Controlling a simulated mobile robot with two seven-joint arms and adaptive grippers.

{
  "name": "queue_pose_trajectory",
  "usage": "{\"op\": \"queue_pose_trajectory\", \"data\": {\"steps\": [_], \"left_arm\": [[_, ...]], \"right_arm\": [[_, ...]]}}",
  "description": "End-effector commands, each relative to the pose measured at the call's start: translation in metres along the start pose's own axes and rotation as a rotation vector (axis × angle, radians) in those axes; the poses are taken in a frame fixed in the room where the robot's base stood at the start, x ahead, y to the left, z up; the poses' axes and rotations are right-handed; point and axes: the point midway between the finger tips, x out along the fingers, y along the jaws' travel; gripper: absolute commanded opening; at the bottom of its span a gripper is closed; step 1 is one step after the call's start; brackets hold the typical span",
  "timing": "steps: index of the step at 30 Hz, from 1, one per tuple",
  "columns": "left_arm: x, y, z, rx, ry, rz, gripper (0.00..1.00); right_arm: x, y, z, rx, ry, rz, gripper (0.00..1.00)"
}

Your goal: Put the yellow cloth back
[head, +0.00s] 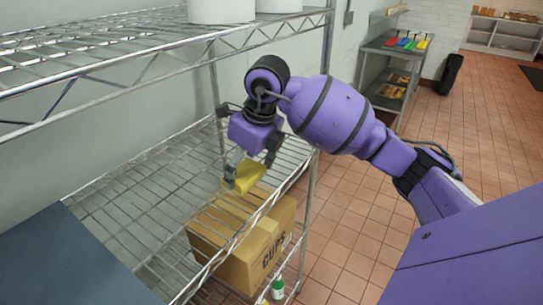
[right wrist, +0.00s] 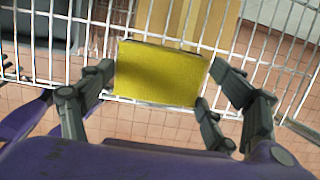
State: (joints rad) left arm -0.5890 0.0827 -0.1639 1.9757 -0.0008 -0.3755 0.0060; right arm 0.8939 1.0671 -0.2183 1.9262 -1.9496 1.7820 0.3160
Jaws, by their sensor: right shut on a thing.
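The yellow cloth (head: 249,176) is a small, flat, folded-looking piece at the middle wire shelf (head: 150,208). My right gripper (head: 250,162) reaches down between the shelves from the right and is shut on the cloth. In the right wrist view the cloth (right wrist: 160,73) lies between the fingers of the right gripper (right wrist: 158,82), with shelf wires behind it. I cannot tell whether the cloth touches the shelf or hangs just above it. My left gripper is not in view.
A cardboard box marked CUPS (head: 238,247) stands below the middle shelf, with a green-and-white bottle (head: 277,288) beside it. An upper wire shelf (head: 130,52) holds white containers (head: 222,11). A shelf post (head: 309,200) stands close by.

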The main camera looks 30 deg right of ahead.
Motion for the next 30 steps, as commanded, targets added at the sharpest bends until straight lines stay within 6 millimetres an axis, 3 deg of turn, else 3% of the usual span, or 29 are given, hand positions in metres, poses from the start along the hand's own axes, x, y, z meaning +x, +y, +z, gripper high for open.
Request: {"op": "queue_pose_trajectory", "data": {"steps": [6, 12, 20, 25, 30], "left_arm": [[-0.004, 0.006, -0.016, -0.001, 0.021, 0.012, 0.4], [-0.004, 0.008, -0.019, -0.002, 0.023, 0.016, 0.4], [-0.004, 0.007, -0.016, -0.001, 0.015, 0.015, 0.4], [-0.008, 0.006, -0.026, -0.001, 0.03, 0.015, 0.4], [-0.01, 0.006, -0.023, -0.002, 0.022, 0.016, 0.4]], "right_arm": [[-0.003, -0.059, 0.001, 0.005, -0.004, 0.0, 0.53], [-0.001, -0.096, 0.001, 0.001, -0.003, 0.001, 0.53], [0.0, -0.116, 0.0, 0.001, -0.001, 0.001, 0.53], [0.025, -0.112, -0.006, 0.0, -0.005, 0.003, 0.53], [0.034, -0.113, -0.009, -0.003, -0.003, -0.001, 0.53]]}}
